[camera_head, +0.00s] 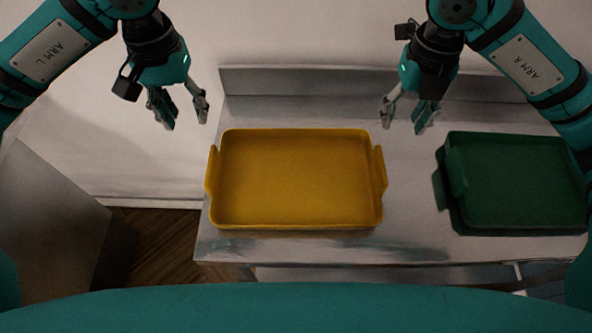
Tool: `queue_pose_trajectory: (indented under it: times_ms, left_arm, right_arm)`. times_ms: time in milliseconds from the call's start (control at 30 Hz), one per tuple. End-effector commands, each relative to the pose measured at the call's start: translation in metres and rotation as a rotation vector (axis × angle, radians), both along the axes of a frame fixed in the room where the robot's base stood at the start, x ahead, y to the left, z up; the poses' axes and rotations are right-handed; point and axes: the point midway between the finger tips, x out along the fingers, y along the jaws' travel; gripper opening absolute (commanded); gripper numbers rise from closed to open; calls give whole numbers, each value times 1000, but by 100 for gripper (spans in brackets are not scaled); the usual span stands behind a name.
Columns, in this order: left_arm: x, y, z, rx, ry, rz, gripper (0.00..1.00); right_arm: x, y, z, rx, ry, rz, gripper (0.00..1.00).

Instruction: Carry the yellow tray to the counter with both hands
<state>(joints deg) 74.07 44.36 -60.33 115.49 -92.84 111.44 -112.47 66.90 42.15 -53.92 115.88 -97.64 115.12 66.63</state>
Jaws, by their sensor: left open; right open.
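The yellow tray (297,222) lies flat and empty on a grey work surface (320,249), with an upright handle at its left and right ends. My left gripper (187,120) is open and empty, above and beyond the tray's left handle, apart from it. My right gripper (403,122) is open and empty, above and beyond the tray's right handle, also apart from it. Neither gripper touches the tray. I cannot tell which surface is the counter of the task.
A dark green tray (520,223) lies to the right on the same surface, with a gap between it and the yellow tray. A low raised ledge (320,80) runs along the back. A grey cabinet (45,225) stands at the left, with wooden floor (155,240) between.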

Motion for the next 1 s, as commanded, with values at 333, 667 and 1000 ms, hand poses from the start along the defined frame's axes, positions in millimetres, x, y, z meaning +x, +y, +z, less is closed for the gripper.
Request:
queue_pose_trajectory:
  times_ms: [333,667,1000]
  left_arm:
    - [-1,0,-30,-1,6,2,40]
    - [-1,0,-96,-2,7,1,40]
    - [0,0,-155,-2,4,2,40]
  right_arm:
    - [-1,0,-30,1,6,0,42]
    - [-1,0,-96,2,7,0,42]
    - [0,1,-156,3,4,0,42]
